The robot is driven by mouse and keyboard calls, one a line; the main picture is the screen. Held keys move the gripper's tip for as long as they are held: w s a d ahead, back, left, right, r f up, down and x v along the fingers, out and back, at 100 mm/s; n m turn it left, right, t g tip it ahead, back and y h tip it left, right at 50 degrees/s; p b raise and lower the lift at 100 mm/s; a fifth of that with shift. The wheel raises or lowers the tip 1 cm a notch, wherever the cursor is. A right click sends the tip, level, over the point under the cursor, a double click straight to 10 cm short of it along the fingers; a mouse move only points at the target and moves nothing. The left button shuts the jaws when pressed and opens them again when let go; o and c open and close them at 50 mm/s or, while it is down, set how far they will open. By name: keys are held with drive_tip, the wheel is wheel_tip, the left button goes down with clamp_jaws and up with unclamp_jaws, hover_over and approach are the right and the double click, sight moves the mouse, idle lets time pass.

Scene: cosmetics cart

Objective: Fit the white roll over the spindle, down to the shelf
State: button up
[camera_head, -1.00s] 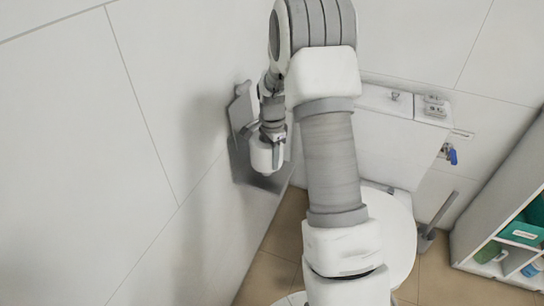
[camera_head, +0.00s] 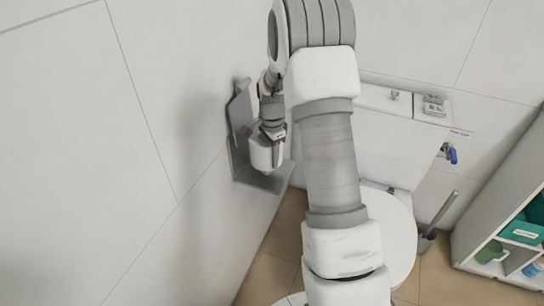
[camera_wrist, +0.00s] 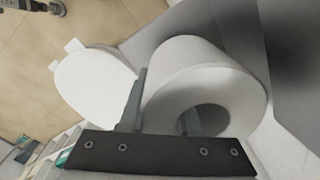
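The white roll (camera_head: 263,155) is at the grey wall-mounted holder, over its shelf (camera_head: 262,181). In the wrist view the roll (camera_wrist: 210,80) shows its open core facing the camera. My gripper (camera_head: 272,131) is shut on the roll's wall. In the wrist view my gripper (camera_wrist: 162,108) has one finger along the outside of the roll and the other inside the core. The spindle cannot be made out. Whether the roll touches the shelf cannot be told.
The white tiled wall (camera_head: 150,170) is close on the left. A toilet (camera_head: 395,235) stands to the right of the holder, with a brush (camera_head: 432,225) beside it. A white shelf unit (camera_head: 490,215) is at the far right. My arm covers the middle of the head view.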

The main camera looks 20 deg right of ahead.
wheel_tip(320, 180, up, 18)
drive_tip(key=p, duration=0.4)
drive_tip(key=shift+s+f, duration=0.25)
drive_tip(key=s+a+r+n+t+p, duration=0.1)
drive_tip(key=s+a+r+n+p, duration=0.25)
drive_tip(key=s+r, duration=0.35)
drive_tip(key=s+a+r+n+t+p, duration=0.2)
drive_tip(key=s+a+r+n, duration=0.15)
drive_tip(key=r, duration=0.45)
drive_tip(key=s+a+r+n+t+p, duration=0.1)
drive_tip(key=s+n, duration=0.3)
drive_tip(key=s, duration=0.4)
drive_tip(key=s+a+r+n+t+p, duration=0.1)
drive_tip(key=s+a+r+n+p, duration=0.2)
drive_tip(key=s, duration=0.5)
drive_tip(key=r+n, duration=0.1)
drive_tip(key=n, duration=0.1)
drive_tip(key=shift+a+n+p, duration=0.25)
drive_tip(key=shift+n+p, duration=0.05)
drive_tip(key=shift+p, duration=0.1)
drive_tip(key=shift+w, duration=0.1)
